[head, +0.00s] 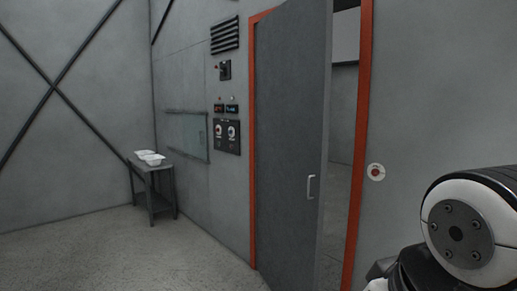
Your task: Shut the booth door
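The booth door (288,130) is a tall dark grey panel in the middle of the head view. It stands partly open, with a gap on its right side that shows the room beyond. A small light metal handle (311,187) sits near its right edge. The orange door frame (361,140) surrounds the opening. Part of my arm shows at the lower right, to the right of the door and apart from the handle in the picture. My gripper is not in view.
A round red-centred button (376,172) is on the wall right of the frame. Control panels (227,135) and a window (187,136) are on the wall to the left. A small table (158,188) with white containers (149,158) stands further left. The floor (150,250) at lower left is clear.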

